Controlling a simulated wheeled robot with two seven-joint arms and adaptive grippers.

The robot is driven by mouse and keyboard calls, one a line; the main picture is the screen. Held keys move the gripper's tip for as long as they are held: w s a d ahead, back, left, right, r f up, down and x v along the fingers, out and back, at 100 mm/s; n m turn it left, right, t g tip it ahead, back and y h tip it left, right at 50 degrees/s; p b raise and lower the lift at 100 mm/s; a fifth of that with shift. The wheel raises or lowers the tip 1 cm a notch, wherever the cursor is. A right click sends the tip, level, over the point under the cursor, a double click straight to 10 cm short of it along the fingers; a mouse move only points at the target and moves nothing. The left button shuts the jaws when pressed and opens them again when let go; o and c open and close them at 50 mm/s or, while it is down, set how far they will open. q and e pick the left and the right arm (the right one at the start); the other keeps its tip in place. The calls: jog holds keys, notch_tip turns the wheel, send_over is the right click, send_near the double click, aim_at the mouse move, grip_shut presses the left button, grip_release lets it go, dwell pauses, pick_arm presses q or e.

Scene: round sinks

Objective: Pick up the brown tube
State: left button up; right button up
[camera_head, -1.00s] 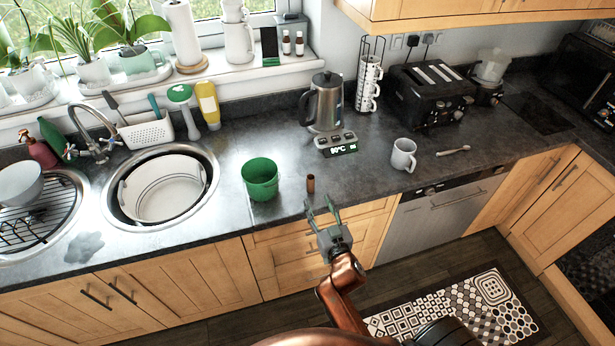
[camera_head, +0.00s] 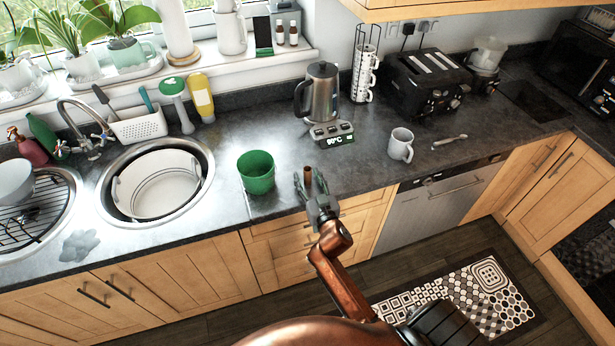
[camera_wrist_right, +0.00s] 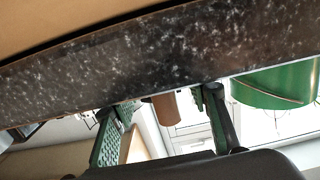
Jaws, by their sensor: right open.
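The brown tube (camera_head: 308,174) stands upright near the front edge of the dark worktop, to the right of the green cup (camera_head: 257,172). My right gripper (camera_head: 311,184) is open, with its fingers reaching over the counter edge at the tube. In the right wrist view the tube (camera_wrist_right: 166,108) shows between the two spread fingers, nearer the right one, and I see no clear contact. The tube's lower part is hidden by the gripper in the head view. My left gripper is not in view.
The green cup also shows close by in the right wrist view (camera_wrist_right: 278,84). A kettle (camera_head: 321,92) on its base stands behind the tube. A round sink (camera_head: 205,185) is at left.

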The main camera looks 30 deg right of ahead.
jog(key=c, duration=0.7)
jog(key=shift+c, duration=1.1)
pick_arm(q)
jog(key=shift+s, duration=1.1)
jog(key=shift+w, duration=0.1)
pick_arm(e)
jog(key=shift+r, duration=0.1)
jog(key=shift+r, duration=0.25)
pick_arm(q)
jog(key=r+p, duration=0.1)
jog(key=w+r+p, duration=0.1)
jog(key=p, duration=0.1)
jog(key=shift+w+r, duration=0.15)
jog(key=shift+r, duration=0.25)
pick_arm(e)
notch_tip(320, 180, up, 9)
jog(key=shift+r, duration=0.2)
